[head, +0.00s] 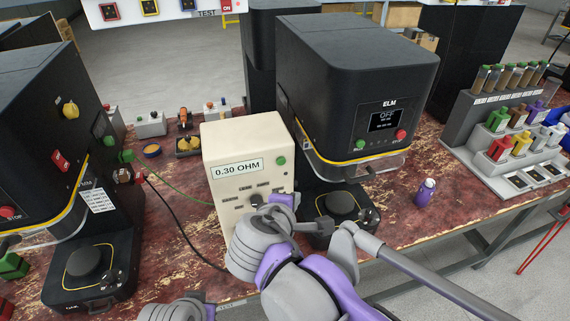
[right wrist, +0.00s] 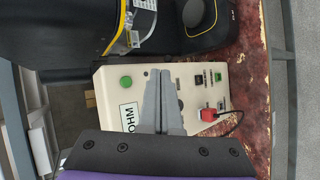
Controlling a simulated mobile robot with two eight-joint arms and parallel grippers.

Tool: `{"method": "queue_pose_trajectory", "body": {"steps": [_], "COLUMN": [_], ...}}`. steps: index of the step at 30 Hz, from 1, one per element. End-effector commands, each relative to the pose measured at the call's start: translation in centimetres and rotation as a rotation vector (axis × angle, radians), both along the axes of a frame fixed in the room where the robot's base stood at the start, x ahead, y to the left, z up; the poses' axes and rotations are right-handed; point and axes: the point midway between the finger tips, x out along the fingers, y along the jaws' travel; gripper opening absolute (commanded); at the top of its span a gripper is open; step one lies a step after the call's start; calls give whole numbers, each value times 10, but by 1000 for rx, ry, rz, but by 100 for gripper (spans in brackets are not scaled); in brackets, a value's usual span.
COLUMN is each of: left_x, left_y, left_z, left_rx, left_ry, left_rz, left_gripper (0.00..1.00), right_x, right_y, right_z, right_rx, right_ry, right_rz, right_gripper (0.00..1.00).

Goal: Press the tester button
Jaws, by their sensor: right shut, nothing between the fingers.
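The tester is a cream box (head: 231,145) with a "0.30 OHM" display on its front, standing on the bench in the middle of the head view. Its round green button (head: 281,160) is at the upper right of that face. In the right wrist view the tester (right wrist: 105,88) appears turned sideways, with the green button (right wrist: 126,82) left of my fingers. My right gripper (right wrist: 160,73) is shut and empty, its tips over the tester's face and beside the button. In the head view my right wrist covers the tester's lower right.
A black seamer labelled ELM (head: 350,70) stands right of the tester, another black machine (head: 40,110) left. A red plug (right wrist: 207,114) sits at the tester's face. A small purple bottle (head: 426,191) and a stepped rack (head: 490,130) stand at right.

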Motion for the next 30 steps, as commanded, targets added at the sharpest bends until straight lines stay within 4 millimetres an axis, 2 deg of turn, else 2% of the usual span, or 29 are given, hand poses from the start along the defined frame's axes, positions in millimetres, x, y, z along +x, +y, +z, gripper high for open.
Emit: {"method": "queue_pose_trajectory", "body": {"steps": [10, 21, 24, 30], "left_x": [-1, -5, -5, -4], "left_y": [0, 0, 0, 0], "left_z": [-3, -14, -12, -10], "left_rx": [0, 0, 0, 0], "left_ry": [2, 10, 9, 8], "left_rz": [0, 0, 0, 0], "left_gripper": [0, 0, 0, 0], "right_x": [8, 56, 68, 81], "right_y": [2, 18, 21, 25], "right_z": [-1, -2, 0, 0], "right_rx": [1, 2, 2, 1], "right_ry": [3, 2, 1, 2], "right_rz": [-3, -4, -3, -3], "right_gripper": [0, 0, 0, 0]}}
